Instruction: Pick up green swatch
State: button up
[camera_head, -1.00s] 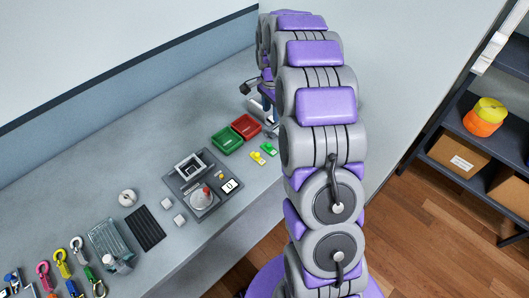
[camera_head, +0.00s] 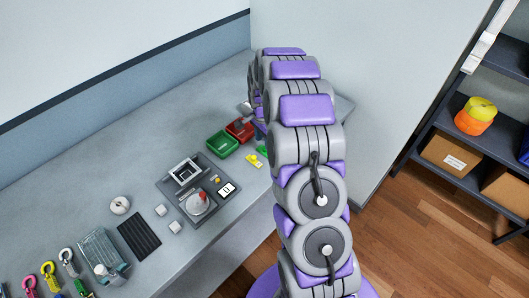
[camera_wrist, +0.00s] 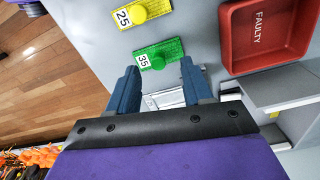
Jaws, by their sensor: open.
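The green swatch (camera_wrist: 160,54) lies on the bench in the wrist view, with a white "35" label and a round green knob. It lies just beyond my gripper (camera_wrist: 160,76), roughly in line with the gap between the two blue fingers. My gripper is open and nothing is between its fingers. In the head view the green swatch (camera_head: 263,150) is partly hidden by my arm. A yellow swatch (camera_wrist: 140,13) labelled "25" lies beside it and also shows in the head view (camera_head: 253,160).
A red tray (camera_wrist: 275,64) marked "FAULTY" stands right of the swatches in the wrist view. A green tray (camera_head: 222,143) stands beside it in the head view. A metal plate (camera_wrist: 165,99) lies near the fingers. A grey scale-like device (camera_head: 225,174) is nearby.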

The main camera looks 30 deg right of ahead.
notch_tip(320, 180, down, 4)
jog(key=shift+s+d+r+b, duration=0.1)
jog(key=shift+b, duration=0.35)
jog(key=shift+d, duration=0.45)
jog(key=shift+c, duration=0.8)
jog(key=shift+a, duration=0.55)
jog(key=c, duration=0.5)
grip_shut()
jog(key=shift+d, duration=0.4)
